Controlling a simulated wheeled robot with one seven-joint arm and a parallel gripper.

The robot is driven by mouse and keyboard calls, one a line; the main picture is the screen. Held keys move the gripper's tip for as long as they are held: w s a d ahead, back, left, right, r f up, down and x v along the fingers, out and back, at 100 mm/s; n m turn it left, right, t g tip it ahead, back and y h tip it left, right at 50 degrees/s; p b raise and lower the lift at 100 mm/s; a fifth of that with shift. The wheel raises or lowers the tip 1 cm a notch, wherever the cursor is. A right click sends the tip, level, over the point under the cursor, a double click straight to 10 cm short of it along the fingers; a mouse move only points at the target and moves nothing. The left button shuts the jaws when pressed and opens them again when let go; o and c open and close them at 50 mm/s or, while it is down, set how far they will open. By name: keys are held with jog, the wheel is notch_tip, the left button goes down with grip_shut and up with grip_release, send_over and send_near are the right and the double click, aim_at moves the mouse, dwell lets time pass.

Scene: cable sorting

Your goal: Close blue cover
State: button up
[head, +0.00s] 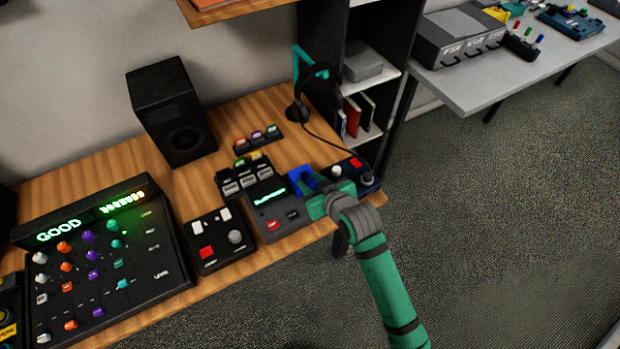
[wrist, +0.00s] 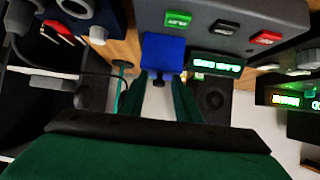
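The blue cover (head: 301,179) stands raised at the right end of the dark grey control box (head: 281,232) in the head view. In the wrist view the blue cover (wrist: 164,52) is a flat blue square just ahead of the fingertips, beside a green button (wrist: 178,19). My green gripper (head: 314,196) is at the front right of the cover, very close to it. In the wrist view the two fingers of my gripper (wrist: 161,82) are apart, with a gap between them. I cannot tell whether a fingertip touches the cover. My gripper partly hides the cover's lower part in the head view.
A dark box with a joystick (head: 365,178) stands just right of the cover. A box with a red button (head: 217,240) and a large mixing panel (head: 100,255) stand to the left. A headphone stand (head: 300,90) and a speaker (head: 172,112) are behind. Open floor lies right.

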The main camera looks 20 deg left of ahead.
jog(key=v, duration=1)
jog(key=shift+w, duration=0.15)
jog(key=shift+r, duration=0.15)
